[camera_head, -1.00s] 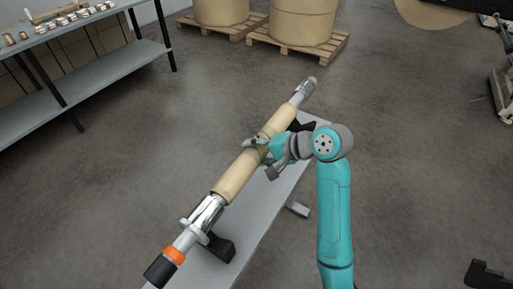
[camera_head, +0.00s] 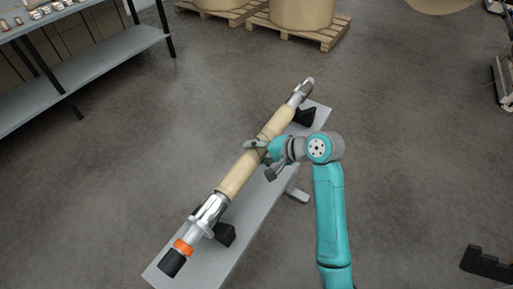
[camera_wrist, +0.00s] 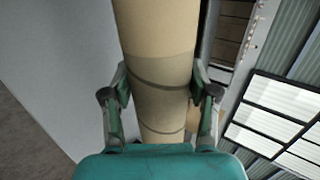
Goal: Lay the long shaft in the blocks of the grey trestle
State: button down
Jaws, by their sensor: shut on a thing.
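The long shaft (camera_head: 238,173) has a tan middle, silver metal ends, an orange band and a black tip at its near end. It lies lengthwise over the grey trestle (camera_head: 192,267). My gripper (camera_head: 262,148) is shut on its tan middle; in the wrist view the fingers (camera_wrist: 160,100) stand on both sides of the tan sleeve (camera_wrist: 155,35). One black block (camera_head: 306,117) shows near the far end and another black block (camera_head: 226,233) near the near end. I cannot tell whether the shaft touches the blocks.
A grey shelf table (camera_head: 90,66) with small parts stands at the upper left. Pallets (camera_head: 300,30) with large tan rolls stand at the back. A black object (camera_head: 487,264) is at the lower right. The floor around the trestle is clear.

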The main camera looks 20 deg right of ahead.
jog(key=shift+f, duration=2.55)
jog(key=shift+c, duration=1.2)
grip_release()
jog(key=shift+f, duration=0.25)
jog(key=v, duration=1.2)
jog(key=shift+r, duration=0.1)
